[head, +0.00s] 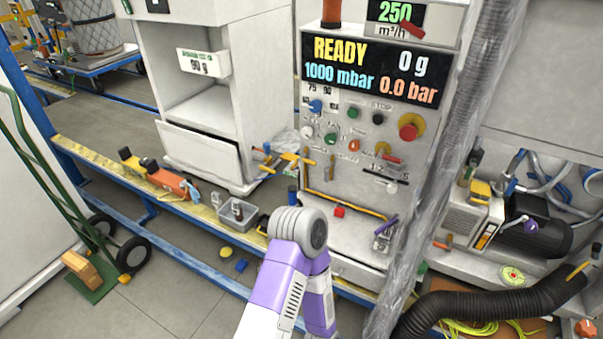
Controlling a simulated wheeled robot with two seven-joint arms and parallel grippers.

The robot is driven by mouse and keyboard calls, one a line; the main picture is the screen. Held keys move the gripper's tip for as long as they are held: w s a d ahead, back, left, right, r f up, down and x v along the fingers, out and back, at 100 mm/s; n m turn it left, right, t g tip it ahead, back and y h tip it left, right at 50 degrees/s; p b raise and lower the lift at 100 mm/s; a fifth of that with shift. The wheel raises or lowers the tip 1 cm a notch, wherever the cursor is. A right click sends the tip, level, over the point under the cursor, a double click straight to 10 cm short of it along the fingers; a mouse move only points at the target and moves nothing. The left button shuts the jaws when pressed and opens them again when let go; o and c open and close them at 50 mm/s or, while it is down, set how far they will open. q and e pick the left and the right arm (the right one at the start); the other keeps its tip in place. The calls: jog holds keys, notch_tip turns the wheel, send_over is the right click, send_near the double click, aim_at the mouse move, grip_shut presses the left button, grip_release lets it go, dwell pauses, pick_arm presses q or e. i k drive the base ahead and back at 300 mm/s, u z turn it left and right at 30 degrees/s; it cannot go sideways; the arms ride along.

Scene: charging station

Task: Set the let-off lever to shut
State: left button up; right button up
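The grey control panel (357,200) stands in the middle of the head view. No readable label tells which handle is the let-off lever. Its candidates include a red handle (391,158) at the mid right, a purple handle (386,225) at the lower right and a red piece (339,211) by the yellow pipe. The display (368,68) reads READY, 0 g, 1000 mbar and 0.0 bar. One purple and white arm of mine rises from the bottom centre, its round grey joint in front of the panel's lower left. I see no gripper fingers of either arm.
Yellow-handled fittings (290,160) stick out left of the panel. A wrapped vertical pipe (450,150) bounds it on the right. A black corrugated hose (490,303) lies at lower right. A green hand truck (62,208) stands left.

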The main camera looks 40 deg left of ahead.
aim_at(327, 167)
jog(key=u, duration=1.5)
